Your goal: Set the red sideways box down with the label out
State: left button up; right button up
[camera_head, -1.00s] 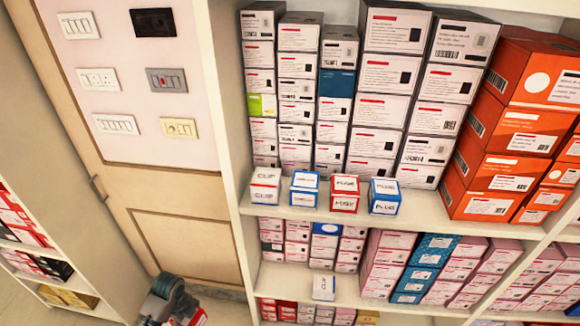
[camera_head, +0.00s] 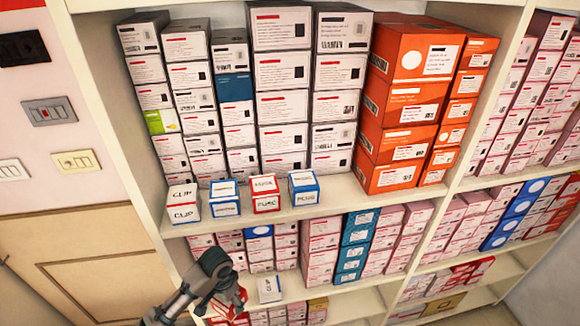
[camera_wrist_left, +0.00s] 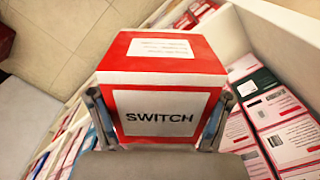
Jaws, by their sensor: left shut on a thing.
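A red box with a white label reading "SWITCH" (camera_wrist_left: 160,112) is held in my left gripper (camera_wrist_left: 160,122), one finger on each side. The label faces the wrist camera, and a second white label is on the adjoining red face. In the head view the left gripper (camera_head: 224,284) is low, in front of the lower shelves, and the red box (camera_head: 238,302) shows only partly beside it. Whether the box touches a shelf cannot be told. My right gripper is not in view.
Small CLIP (camera_head: 184,213), FUSE (camera_head: 265,203) and PLUG (camera_head: 304,197) boxes line the front of the upper shelf (camera_head: 350,195). Large orange boxes (camera_head: 410,115) stand at its right. A white box (camera_head: 269,290) sits alone at the lower shelf's front.

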aim_at(239, 292)
pick_arm(q)
jog(key=d+r+n, duration=0.2)
jog(key=r, duration=0.1)
jog(key=w+d+r+n, duration=0.1)
jog(key=r, duration=0.1)
jog(key=shift+w+d+r+n, duration=0.1)
jog(key=shift+d+r+n, duration=0.1)
jog(key=shift+n, duration=0.2)
jog(key=shift+w+d+r+n, duration=0.1)
jog(key=shift+d+r+n, duration=0.15)
jog(key=shift+r+n, duration=0.45)
jog(key=shift+a+r, duration=0.2)
jog(key=shift+a, duration=0.05)
jog(key=a+n, duration=0.1)
jog(key=a, duration=0.2)
jog(key=shift+w+a+f, duration=0.15)
jog(key=f+b, duration=0.7)
jog(key=f, duration=0.1)
jog(key=shift+d+b, duration=0.25)
jog(key=shift+b, duration=0.1)
jog(key=shift+a+r, duration=0.1)
jog(key=shift+r, duration=0.05)
